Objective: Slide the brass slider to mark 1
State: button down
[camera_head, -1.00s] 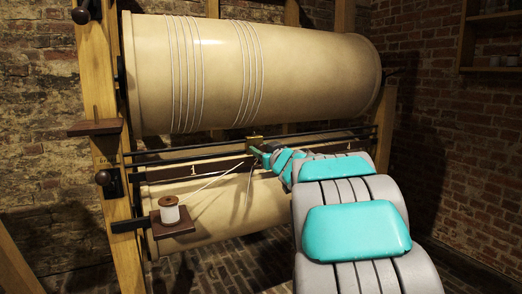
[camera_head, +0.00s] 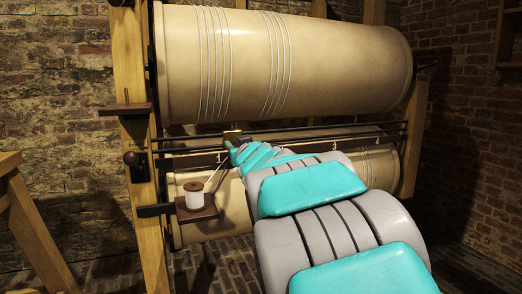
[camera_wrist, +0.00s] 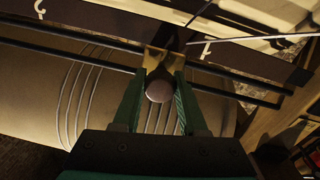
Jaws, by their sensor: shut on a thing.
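The brass slider (camera_head: 232,136) sits on the dark rails in front of the large drum, towards their left end. It shows in the wrist view (camera_wrist: 150,61) with a round knob (camera_wrist: 158,91) between the fingers. My gripper (camera_wrist: 163,80) is shut on the slider's knob; in the head view the gripper (camera_head: 231,147) is small and partly hidden by my arm. Mark 1 (camera_head: 218,158) is on the dark strip below the rails, slightly left of the slider. Marks 3 (camera_head: 334,147) and 4 (camera_head: 377,140) lie farther right.
A white thread spool (camera_head: 193,198) stands on a small wooden shelf (camera_head: 197,213) at the lower left, with thread running up towards the slider. A wooden post (camera_head: 133,80) bounds the rails on the left. White thread bands wrap the upper drum (camera_head: 340,65).

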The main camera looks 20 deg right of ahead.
jog(key=shift+s+a+b, duration=0.1)
jog(key=shift+a+b, duration=0.6)
jog(key=shift+a, duration=1.65)
jog(key=shift+c, duration=2.3)
grip_release()
jog(key=shift+a, duration=0.2)
jog(key=shift+d, duration=0.1)
send_near(218, 145)
jog(key=s, duration=0.1)
jog(key=s+r, duration=0.1)
jog(key=shift+s+a+p, duration=0.25)
jog(key=shift+s+p, duration=0.05)
